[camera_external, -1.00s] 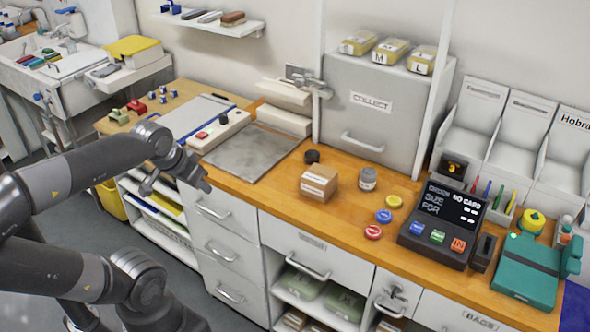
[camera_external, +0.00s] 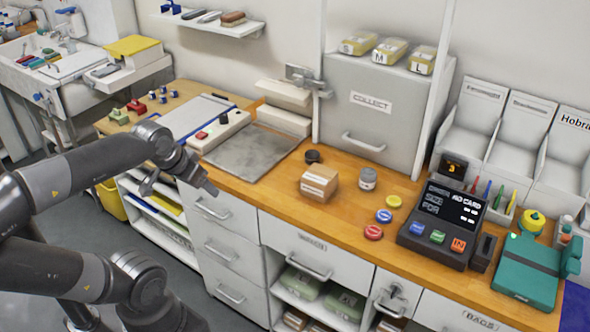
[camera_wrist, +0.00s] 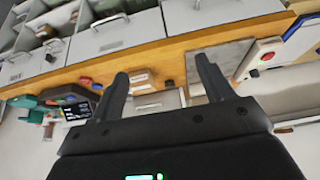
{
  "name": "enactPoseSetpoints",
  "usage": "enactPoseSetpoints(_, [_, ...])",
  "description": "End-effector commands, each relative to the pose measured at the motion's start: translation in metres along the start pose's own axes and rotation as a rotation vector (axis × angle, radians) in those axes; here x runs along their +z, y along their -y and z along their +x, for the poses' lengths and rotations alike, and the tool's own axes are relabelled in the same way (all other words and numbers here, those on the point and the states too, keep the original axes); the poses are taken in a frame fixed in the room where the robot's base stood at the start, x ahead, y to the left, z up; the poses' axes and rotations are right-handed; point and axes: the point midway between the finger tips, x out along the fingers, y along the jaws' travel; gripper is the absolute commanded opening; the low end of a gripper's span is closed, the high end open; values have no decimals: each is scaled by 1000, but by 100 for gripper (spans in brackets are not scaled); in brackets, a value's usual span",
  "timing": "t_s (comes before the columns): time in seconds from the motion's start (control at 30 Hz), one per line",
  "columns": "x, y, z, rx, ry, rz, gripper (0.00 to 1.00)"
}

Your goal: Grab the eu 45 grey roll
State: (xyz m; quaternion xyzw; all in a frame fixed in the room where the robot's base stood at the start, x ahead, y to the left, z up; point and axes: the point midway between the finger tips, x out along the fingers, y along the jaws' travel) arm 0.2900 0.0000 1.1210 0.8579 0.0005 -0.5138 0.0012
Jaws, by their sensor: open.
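No label reading EU 45 can be made out, so I cannot tell which thing is the grey roll. Grey-green bundles (camera_external: 345,302) lie in the open shelf under the counter drawer, with brownish items (camera_external: 296,318) in the shelf below, mostly hidden. My gripper (camera_external: 182,184) hangs in front of the counter's left part, above the floor side of the drawers. It is open and empty. In the wrist view my gripper (camera_wrist: 162,76) has its two fingers wide apart, with the cardboard box (camera_wrist: 142,80) seen beyond between them.
The wooden counter (camera_external: 345,215) holds a cardboard box (camera_external: 319,183), a grey tin (camera_external: 367,179), coloured discs (camera_external: 373,232), and an order terminal (camera_external: 438,225). Packs marked M and L (camera_external: 390,51) sit above the COLLECT cabinet (camera_external: 370,110). Drawers (camera_external: 223,240) front the counter.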

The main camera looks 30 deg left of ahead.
Motion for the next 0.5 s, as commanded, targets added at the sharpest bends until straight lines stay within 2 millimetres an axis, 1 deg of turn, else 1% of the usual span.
enactPoseSetpoints(0.07, [-5, -1, 0, 6, 2, -21, 73])
enactPoseSetpoints(0.17, [-22, -5, 0, 26, 13, -99, 73])
enactPoseSetpoints(0.27, [-50, -12, 2, 57, 34, -238, 73])
enactPoseSetpoints(0.3, [-63, -16, 3, 69, 45, -305, 73])
enactPoseSetpoints(0.37, [-83, -22, 7, 87, 64, -407, 73])
enactPoseSetpoints(0.5, [-129, -36, 19, 116, 111, -644, 73])
